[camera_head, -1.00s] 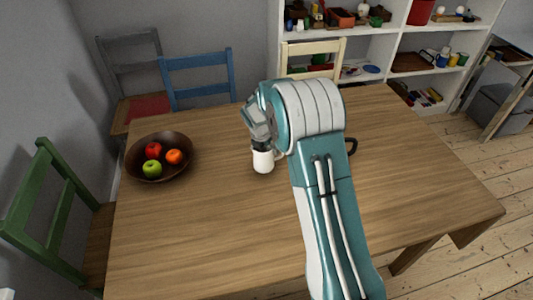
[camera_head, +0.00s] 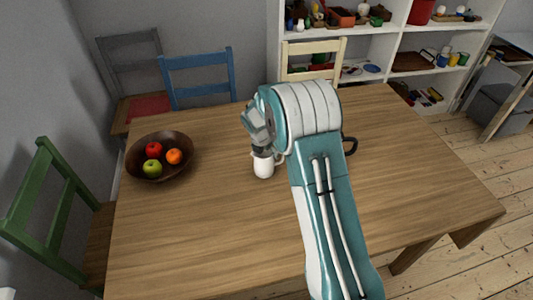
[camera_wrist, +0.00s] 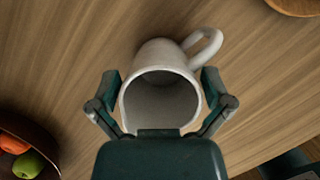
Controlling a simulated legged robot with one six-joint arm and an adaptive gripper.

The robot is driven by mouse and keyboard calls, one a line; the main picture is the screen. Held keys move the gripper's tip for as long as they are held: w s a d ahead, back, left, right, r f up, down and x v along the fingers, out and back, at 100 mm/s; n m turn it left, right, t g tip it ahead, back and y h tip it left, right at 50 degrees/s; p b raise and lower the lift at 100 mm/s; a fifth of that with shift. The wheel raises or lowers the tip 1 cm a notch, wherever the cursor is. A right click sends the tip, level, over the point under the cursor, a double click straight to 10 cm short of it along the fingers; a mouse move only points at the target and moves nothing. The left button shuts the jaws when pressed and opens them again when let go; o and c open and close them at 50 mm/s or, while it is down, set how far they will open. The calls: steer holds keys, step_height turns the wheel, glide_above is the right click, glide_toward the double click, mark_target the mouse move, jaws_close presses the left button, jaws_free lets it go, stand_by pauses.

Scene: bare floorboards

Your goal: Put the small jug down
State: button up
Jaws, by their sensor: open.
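The small white jug (camera_head: 263,167) stands upright on the wooden table (camera_head: 200,235), right of the fruit bowl, and appears to rest on the tabletop. In the wrist view the jug (camera_wrist: 160,58) shows its open mouth towards the camera, with its handle pointing to the upper right. My gripper (camera_head: 261,149) is just above the jug in the head view. In the wrist view my gripper (camera_wrist: 160,80) is open, with one finger on each side of the jug's rim. The fingers are very close to the jug; I cannot tell whether either touches it.
A dark bowl (camera_head: 134,168) with several fruits stands at the table's left. A black handle (camera_head: 351,145) shows beside my arm, its object hidden. A round wooden edge (camera_wrist: 296,6) is at the wrist view's upper right. Chairs and shelves stand beyond. The table's front is clear.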

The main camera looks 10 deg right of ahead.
steer(key=v, duration=1.1)
steer(key=shift+r, duration=0.1)
steer(key=s+d+r+m+t+y, duration=0.1)
steer(key=s+d+r+m+t, duration=0.1)
steer(key=s+r+m, duration=1.4)
steer(key=s+m+t+y, duration=0.1)
steer(key=s+m, duration=1)
steer(key=s, duration=0.7)
steer(key=shift+s+a, duration=0.4)
